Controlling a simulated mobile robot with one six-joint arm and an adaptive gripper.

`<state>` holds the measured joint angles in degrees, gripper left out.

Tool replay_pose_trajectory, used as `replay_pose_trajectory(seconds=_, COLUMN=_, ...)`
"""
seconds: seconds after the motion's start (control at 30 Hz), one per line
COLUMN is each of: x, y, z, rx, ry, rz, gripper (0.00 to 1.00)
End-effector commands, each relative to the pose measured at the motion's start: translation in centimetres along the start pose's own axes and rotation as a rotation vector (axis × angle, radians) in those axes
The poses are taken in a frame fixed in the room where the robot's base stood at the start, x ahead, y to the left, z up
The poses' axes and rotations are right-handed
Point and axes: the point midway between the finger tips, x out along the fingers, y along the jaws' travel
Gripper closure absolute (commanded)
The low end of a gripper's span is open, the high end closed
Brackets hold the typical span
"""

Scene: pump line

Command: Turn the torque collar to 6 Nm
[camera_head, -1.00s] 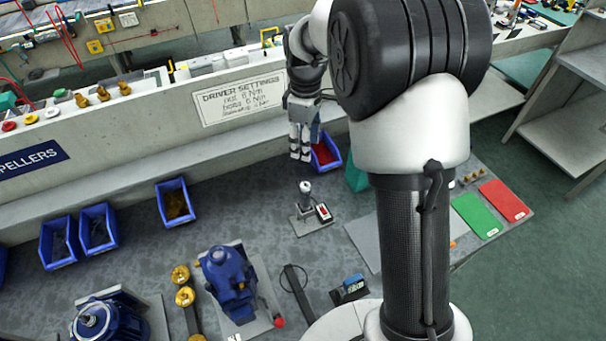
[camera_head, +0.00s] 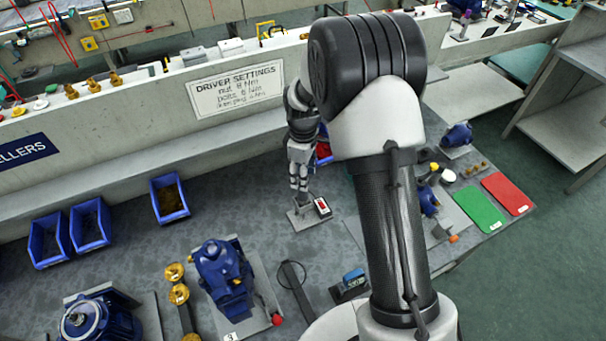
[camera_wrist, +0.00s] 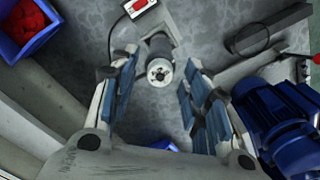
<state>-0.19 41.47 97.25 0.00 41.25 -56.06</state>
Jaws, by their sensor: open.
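In the wrist view the driver with its torque collar (camera_wrist: 159,66) stands as a short grey cylinder with a pale round end facing the camera. It is on a grey base plate (camera_head: 297,222), beside a small white box with a red face (camera_head: 322,207); the box also shows in the wrist view (camera_wrist: 140,6). My gripper (camera_head: 299,197) points down over the stand and hides most of the driver in the head view. In the wrist view my gripper (camera_wrist: 160,68) is open, one finger on each side of the driver, with visible gaps. Collar markings are too small to read.
A wall sign (camera_head: 235,88) is headed "DRIVER SETTINGS". A blue bin of red parts (camera_wrist: 25,28) is near the stand. Blue pumps (camera_head: 222,278) and a dark bar (camera_head: 293,283) are in front. Blue bins (camera_head: 170,199) stand left, green and red mats (camera_head: 478,209) right.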

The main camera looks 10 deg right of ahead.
Motion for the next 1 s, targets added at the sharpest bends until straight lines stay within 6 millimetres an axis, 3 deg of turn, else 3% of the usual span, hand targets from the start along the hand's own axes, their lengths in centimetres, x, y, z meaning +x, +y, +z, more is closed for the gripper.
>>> replay_pose_trajectory(seconds=0.23, x=0.02, y=-0.01, z=0.0, rx=0.0, ry=0.0, rz=0.0, gripper=0.57)
replay_pose_trajectory(seconds=0.87, x=-0.01, y=-0.01, z=0.0, rx=0.0, ry=0.0, rz=0.0, gripper=0.99)
replay_pose_trajectory(seconds=1.0, x=-0.01, y=-0.01, z=0.0, rx=0.002, ry=0.0, rz=0.0, gripper=1.0)
